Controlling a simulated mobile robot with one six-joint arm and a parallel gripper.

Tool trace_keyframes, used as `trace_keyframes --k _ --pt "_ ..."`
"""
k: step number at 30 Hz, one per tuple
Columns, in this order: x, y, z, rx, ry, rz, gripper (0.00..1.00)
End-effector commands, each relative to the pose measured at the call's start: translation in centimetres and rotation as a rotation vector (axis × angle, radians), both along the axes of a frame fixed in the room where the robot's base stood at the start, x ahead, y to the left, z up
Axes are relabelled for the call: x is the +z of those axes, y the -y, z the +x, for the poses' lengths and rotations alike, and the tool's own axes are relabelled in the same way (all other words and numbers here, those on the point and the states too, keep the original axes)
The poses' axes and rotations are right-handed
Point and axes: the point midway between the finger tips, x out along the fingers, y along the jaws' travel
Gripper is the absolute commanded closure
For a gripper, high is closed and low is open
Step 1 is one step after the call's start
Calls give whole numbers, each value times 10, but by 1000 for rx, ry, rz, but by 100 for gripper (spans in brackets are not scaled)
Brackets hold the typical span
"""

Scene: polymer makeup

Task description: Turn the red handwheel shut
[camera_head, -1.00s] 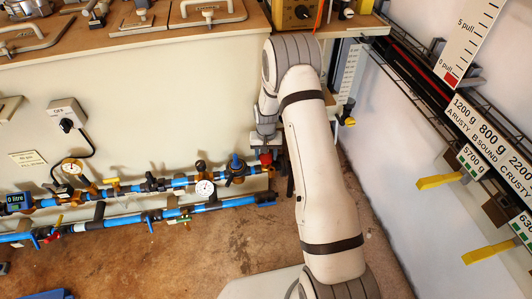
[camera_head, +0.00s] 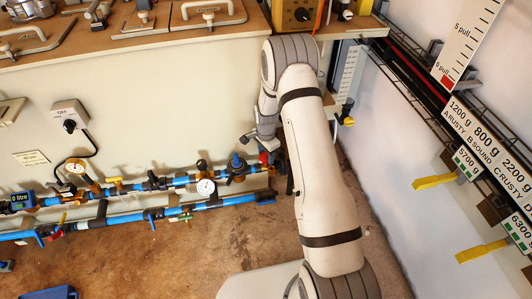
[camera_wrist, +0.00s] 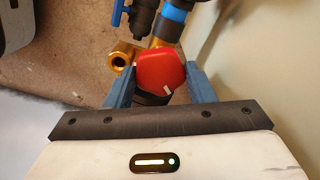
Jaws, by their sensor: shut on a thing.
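The red handwheel (camera_wrist: 160,70) shows in the wrist view as a rounded red knob with a small white mark near its lower edge. Beside it are brass fittings and a blue-banded pipe. My gripper (camera_wrist: 162,88) has its two blue-grey fingers on either side of the handwheel and is shut on it. In the head view a little of the red handwheel (camera_head: 264,158) shows at the right end of the upper pipe, next to my gripper (camera_head: 262,142). My arm hides part of that area.
Two blue pipes (camera_head: 125,218) with gauges (camera_head: 206,187) and small valves run along the wall on the left. A wooden-topped bench (camera_head: 120,30) stands above. Yellow levers (camera_head: 434,182) stick out from the right wall. The brown floor (camera_head: 200,260) in front is mostly clear.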

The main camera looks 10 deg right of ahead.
Motion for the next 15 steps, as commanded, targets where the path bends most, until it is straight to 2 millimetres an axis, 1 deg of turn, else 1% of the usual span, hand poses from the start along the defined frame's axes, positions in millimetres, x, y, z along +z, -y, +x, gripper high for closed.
trace_keyframes --k 15 --pt "1 0 1 -484 3 1 74"
